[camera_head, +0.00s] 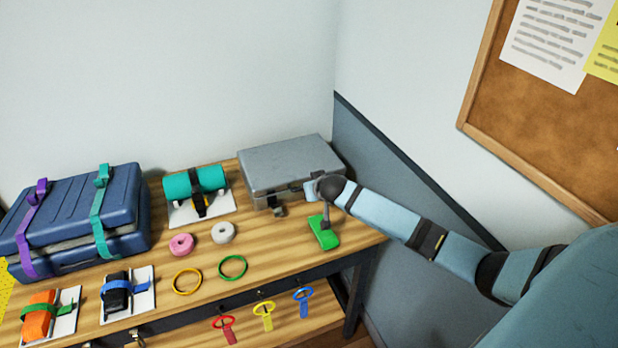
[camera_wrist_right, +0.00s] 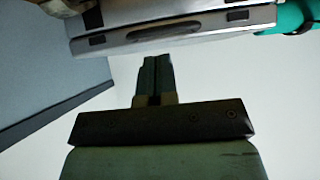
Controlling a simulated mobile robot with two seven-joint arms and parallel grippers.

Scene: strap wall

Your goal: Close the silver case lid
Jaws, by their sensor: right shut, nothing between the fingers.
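The silver case (camera_head: 285,165) stands at the back right of the wooden table, against the wall corner. Its lid looks down flat on the base in the head view; I cannot tell if it is fully seated. A dark latch (camera_head: 279,211) shows on its front. My right gripper (camera_head: 308,188) is at the case's front right corner, its fingertips partly hidden. In the right wrist view the fingers (camera_wrist_right: 153,75) are together and empty, pointing at the silver case (camera_wrist_right: 190,28); contact cannot be told. My left gripper is not in view.
A green block (camera_head: 323,232) lies below my right wrist. A teal roll (camera_head: 194,181) on a white plate stands left of the case. A blue strapped case (camera_head: 75,222) is at the far left. Tape rolls and rings (camera_head: 233,267) lie mid-table. A corkboard (camera_head: 550,80) hangs at right.

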